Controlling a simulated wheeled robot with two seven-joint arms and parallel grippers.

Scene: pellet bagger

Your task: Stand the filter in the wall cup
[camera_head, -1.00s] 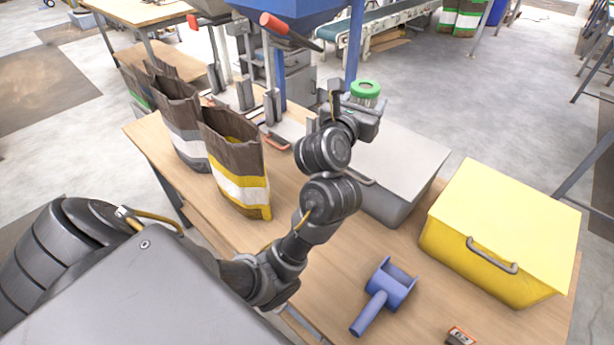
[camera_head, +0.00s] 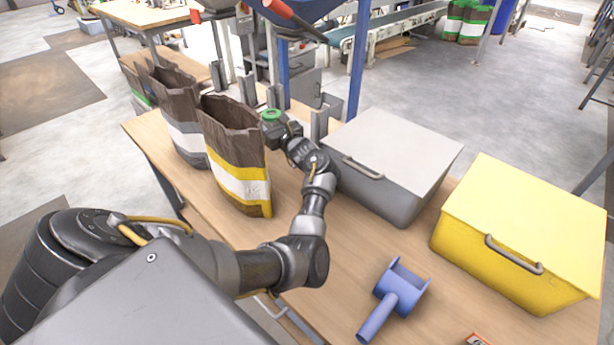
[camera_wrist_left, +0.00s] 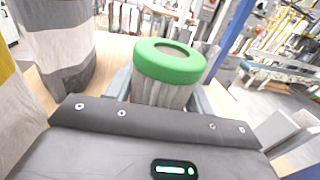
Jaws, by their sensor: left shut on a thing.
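The filter (camera_head: 271,115) has a green ring on top; the left wrist view shows its grey pleated body below the green cap (camera_wrist_left: 170,62). My left gripper (camera_head: 273,127) is shut on the filter, with a finger on each side of its body, and holds it upright. In the head view it is just right of the open brown, white and yellow bag. I cannot tell for certain which part is the wall cup; grey upright brackets (camera_head: 320,124) stand right of the gripper at the machine. My right gripper is not in view.
Open paper bags (camera_head: 238,160) stand close on the left. A grey lidded bin (camera_head: 395,150) and a yellow lidded bin (camera_head: 525,225) stand on the right. A blue scoop (camera_head: 392,295) lies at the front of the wooden table. A blue post (camera_head: 357,60) rises behind.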

